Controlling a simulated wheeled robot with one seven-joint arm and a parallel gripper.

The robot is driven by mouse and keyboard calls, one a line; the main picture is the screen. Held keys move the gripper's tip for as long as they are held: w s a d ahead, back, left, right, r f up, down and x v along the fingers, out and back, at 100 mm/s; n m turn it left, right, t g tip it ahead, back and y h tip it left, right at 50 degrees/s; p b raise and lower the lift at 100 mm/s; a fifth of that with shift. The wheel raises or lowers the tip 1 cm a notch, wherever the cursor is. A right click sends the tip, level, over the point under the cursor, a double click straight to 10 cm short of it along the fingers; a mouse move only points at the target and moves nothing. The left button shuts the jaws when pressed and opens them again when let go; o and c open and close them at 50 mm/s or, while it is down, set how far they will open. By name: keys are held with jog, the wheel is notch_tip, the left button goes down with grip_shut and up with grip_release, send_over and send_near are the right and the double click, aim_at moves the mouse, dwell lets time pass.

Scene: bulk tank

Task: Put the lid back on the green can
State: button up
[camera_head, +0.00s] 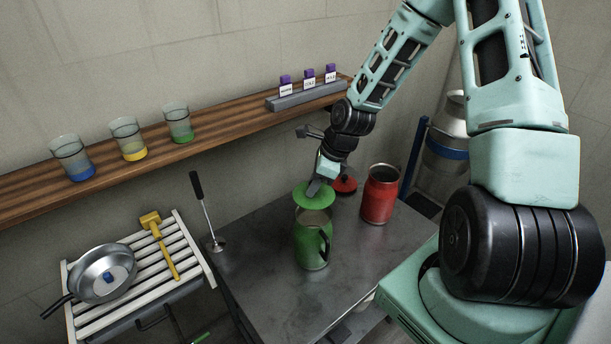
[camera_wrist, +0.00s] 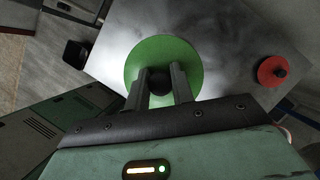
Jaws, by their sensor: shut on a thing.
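The green can (camera_head: 313,248) stands upright on the grey metal table, and its open mouth shows in the head view. The green lid (camera_head: 315,196) is above the can's mouth, a little tilted in the head view. My gripper (camera_head: 316,186) is shut on the lid's dark knob. In the wrist view the green lid (camera_wrist: 163,62) lies under my gripper (camera_wrist: 157,82), with the round knob between the two fingers. The lid hides the can in the wrist view. A gap seems to show between lid and can.
A red can (camera_head: 379,194) stands open to the right of the green can. A red lid (camera_head: 344,184) lies behind, also in the wrist view (camera_wrist: 271,71). A plunger-like tool (camera_head: 207,212) stands at the left. A shelf (camera_head: 221,131) holds several glasses.

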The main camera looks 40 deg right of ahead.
aim_at(318, 195)
jog(key=shift+f+b, duration=1.25)
jog(key=shift+f, duration=0.1)
jog(key=shift+f+b, duration=1.05)
jog(key=shift+f, duration=0.8)
jog(key=o, duration=1.1)
jog(key=shift+s, duration=0.1)
jog(key=shift+c, duration=0.2)
jog(key=b+v, duration=0.1)
jog(key=v, duration=1.6)
jog(key=shift+r, duration=0.2)
jog(key=shift+s+d, duration=0.1)
